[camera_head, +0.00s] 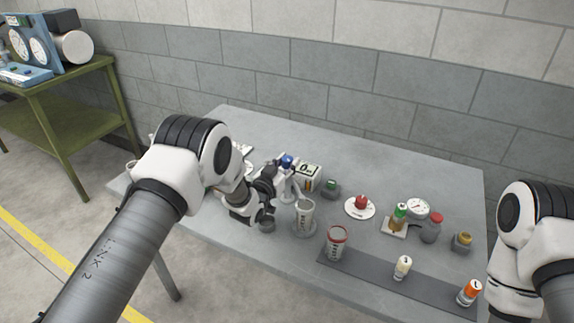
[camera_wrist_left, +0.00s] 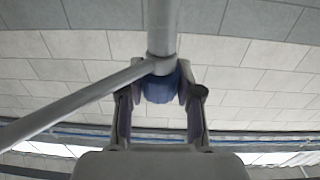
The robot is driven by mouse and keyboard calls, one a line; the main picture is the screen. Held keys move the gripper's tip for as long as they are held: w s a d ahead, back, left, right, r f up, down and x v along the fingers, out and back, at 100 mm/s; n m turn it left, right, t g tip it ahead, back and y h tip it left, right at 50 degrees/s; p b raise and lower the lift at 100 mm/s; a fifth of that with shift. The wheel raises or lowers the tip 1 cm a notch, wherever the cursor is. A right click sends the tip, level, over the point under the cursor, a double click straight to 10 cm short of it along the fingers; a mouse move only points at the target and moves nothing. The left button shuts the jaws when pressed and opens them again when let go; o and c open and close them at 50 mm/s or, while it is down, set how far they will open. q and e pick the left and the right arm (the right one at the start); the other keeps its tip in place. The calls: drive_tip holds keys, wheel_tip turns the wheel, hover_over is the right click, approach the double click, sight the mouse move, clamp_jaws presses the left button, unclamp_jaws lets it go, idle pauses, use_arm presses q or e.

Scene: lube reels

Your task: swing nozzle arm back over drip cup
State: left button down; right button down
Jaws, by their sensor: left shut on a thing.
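The nozzle tip is hidden. My right gripper is out of view.
The back of the table (camera_head: 400,150) is clear.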

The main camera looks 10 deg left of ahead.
use_arm(q)
drive_tip(key=m+h+b, duration=0.1)
drive_tip(key=m+g+h+b, duration=0.1)
drive_tip(key=h, duration=0.1)
drive_tip(key=m+g+h+b, duration=0.1)
drive_tip(key=shift+a+f+h, duration=0.1)
drive_tip(key=shift+f+h, duration=0.15)
drive_tip(key=shift+h, duration=0.05)
drive_tip(key=shift+r+m+g+h+b, duration=0.15)
drive_tip(key=shift+m+g+h+b, duration=0.95)
drive_tip(key=shift+h, duration=0.3)
drive_tip(key=c, duration=0.8)
unclamp_jaws()
drive_tip(key=shift+c, duration=0.2)
drive_tip(key=shift+o, duration=0.5)
drive_tip(key=shift+w, duration=0.15)
